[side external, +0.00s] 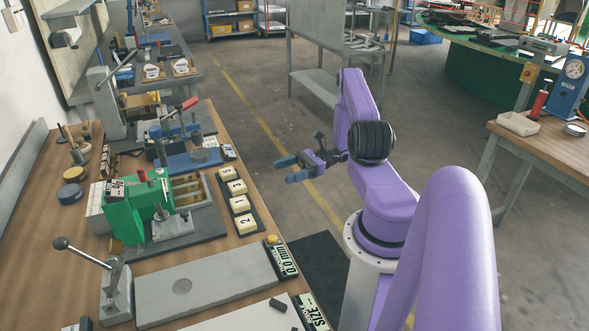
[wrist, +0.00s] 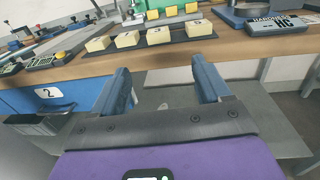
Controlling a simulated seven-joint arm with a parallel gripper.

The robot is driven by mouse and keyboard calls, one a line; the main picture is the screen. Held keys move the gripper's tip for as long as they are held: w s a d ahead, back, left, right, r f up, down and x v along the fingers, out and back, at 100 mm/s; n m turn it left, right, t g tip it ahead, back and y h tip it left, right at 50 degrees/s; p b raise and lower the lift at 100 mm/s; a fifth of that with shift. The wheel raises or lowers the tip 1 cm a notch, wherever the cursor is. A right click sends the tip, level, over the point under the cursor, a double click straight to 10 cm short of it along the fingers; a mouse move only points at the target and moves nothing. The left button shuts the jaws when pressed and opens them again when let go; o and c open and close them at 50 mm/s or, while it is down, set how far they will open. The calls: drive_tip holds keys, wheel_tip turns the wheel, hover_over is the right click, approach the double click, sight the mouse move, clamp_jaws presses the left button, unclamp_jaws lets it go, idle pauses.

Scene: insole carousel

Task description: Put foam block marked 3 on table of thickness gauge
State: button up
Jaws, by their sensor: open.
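Several cream foam blocks with numbers stand in a row on a dark strip along the bench's aisle edge. The one that seems to be marked 3 (side external: 237,187) is mid-row; its digit is small and I cannot be sure. The row also shows in the wrist view, with digits too small to read surely. The thickness gauge has a flat grey table (side external: 205,287), with nothing on it, and a 0.0 mm display (side external: 284,259). My gripper (side external: 285,169) is open and empty over the aisle, right of the blocks and apart from them. In the wrist view its fingers (wrist: 164,88) are spread below the row.
A green press (side external: 145,205) stands left of the blocks. A lever stand (side external: 115,285) is at the grey table's left end. A hardness display (wrist: 278,24) stands right of the row in the wrist view. The aisle floor around my gripper is clear.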

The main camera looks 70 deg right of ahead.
drive_tip(key=a+r+n+g+h, duration=0.3)
drive_tip(key=a+r+n+g, duration=0.3)
drive_tip(key=a+n+g, duration=0.35)
drive_tip(key=a+r+n+g+h, duration=0.2)
drive_tip(key=a+r+n+g, duration=0.3)
drive_tip(key=a+n+g, duration=0.5)
drive_tip(key=s+a+r+n+t+h, duration=0.4)
drive_tip(key=s+a+n, duration=0.2)
drive_tip(key=n, duration=0.3)
drive_tip(key=s+a+r+n+t+h, duration=0.3)
drive_tip(key=s+a+n, duration=0.3)
drive_tip(key=s+n, duration=0.3)
drive_tip(key=shift+r+t+h, duration=0.35)
drive_tip(key=shift+r+h, duration=0.3)
drive_tip(key=shift+h, duration=0.25)
drive_tip(key=shift+s+a+r+n, duration=0.1)
drive_tip(key=shift+s+r+n, duration=0.1)
drive_tip(key=shift+n, duration=0.35)
drive_tip(key=shift+c, duration=1.4)
